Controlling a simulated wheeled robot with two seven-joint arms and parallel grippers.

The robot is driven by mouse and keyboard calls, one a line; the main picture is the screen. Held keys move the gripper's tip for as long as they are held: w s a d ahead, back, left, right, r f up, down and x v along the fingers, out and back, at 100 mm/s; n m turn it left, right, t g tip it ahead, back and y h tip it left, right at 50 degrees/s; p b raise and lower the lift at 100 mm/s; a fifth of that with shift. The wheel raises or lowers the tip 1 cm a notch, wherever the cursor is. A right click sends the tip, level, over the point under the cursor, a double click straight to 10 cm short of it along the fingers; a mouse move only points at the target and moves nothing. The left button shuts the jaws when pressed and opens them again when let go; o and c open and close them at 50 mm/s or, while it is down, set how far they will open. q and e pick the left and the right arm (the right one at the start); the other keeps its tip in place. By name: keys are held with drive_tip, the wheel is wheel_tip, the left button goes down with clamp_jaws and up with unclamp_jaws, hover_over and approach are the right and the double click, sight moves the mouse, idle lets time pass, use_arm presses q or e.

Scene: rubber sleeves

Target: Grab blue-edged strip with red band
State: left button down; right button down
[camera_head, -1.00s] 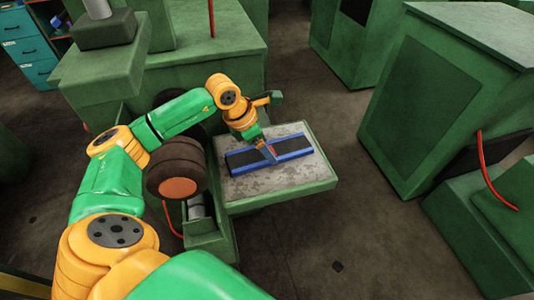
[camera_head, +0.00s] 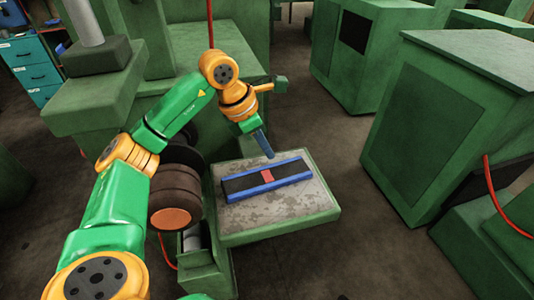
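A dark strip with blue edges (camera_head: 242,184) lies flat on a grey-topped green table (camera_head: 285,207). My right gripper is not in view.
Brown rollers (camera_head: 176,198) stand at the table's left side, close under my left arm. A large green cabinet (camera_head: 437,125) stands to the right, across open floor. A green machine body (camera_head: 185,65) is behind the table.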

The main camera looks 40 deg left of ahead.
use_arm(q)
drive_tip(key=shift+c, duration=1.6)
unclamp_jaws()
